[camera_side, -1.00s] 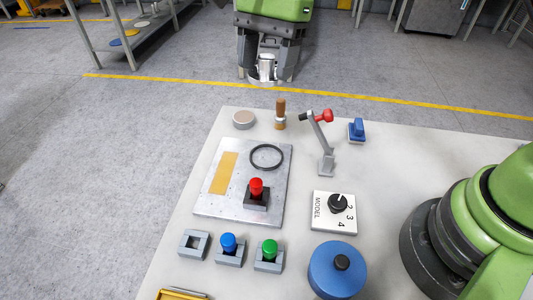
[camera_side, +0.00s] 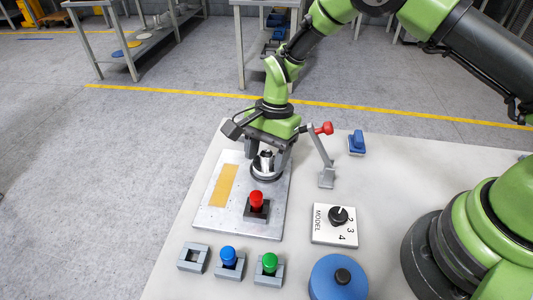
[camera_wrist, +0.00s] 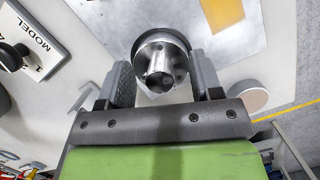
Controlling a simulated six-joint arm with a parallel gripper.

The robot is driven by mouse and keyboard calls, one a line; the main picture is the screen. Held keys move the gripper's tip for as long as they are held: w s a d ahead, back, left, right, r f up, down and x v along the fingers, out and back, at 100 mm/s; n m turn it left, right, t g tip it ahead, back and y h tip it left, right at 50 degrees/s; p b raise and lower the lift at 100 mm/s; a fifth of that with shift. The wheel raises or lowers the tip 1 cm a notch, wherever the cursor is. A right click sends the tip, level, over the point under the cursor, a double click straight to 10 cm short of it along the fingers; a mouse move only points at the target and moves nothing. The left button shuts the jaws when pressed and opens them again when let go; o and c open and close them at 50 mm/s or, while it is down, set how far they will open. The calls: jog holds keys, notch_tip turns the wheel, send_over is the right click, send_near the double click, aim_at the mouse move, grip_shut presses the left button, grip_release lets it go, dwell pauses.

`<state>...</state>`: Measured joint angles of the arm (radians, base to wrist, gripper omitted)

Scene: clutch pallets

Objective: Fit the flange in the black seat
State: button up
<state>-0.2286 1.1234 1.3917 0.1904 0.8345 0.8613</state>
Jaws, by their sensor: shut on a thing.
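The silver metal flange (camera_side: 265,160) is in my gripper (camera_side: 266,166), at the far side of the metal plate. The black seat (camera_side: 266,180) is a ring on that plate, and its near rim shows just below the flange. In the wrist view the flange (camera_wrist: 161,60) sits between the two fingers of my gripper (camera_wrist: 163,84), which are shut on its sides. A dark arc of the seat (camera_wrist: 150,35) shows behind the flange's upper edge. I cannot tell whether the flange rests in the ring or hangs slightly above it.
The metal plate (camera_side: 218,218) carries a yellow patch (camera_side: 223,185) and a red-knobbed block (camera_side: 257,206). A red-handled lever clamp (camera_side: 325,160) stands close right of my gripper. A model dial (camera_side: 336,224), blue-knobbed block (camera_side: 229,262), green-knobbed block (camera_side: 269,267) and blue round lid (camera_side: 338,271) are nearer.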

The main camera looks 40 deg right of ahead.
jog(key=shift+f, duration=0.3)
jog(key=shift+f, duration=0.45)
jog(key=o, duration=0.8)
jog(key=shift+s+f, duration=0.1)
jog(key=shift+o, duration=0.2)
jog(key=v, duration=1.3)
jog(key=shift+r, duration=0.3)
jog(key=s+d+r+n+t, duration=0.3)
jog(key=s+r, duration=0.4)
jog(key=r, duration=0.2)
jog(key=s+d+r+n+t, duration=0.2)
jog(key=s+r+n+t, duration=0.1)
jog(key=s+r, duration=0.45)
jog(key=s+d+n+t, duration=0.2)
jog(key=s+n, duration=0.1)
jog(key=s, duration=0.4)
jog(key=shift+s+h, duration=0.35)
jog(key=shift+h, duration=0.05)
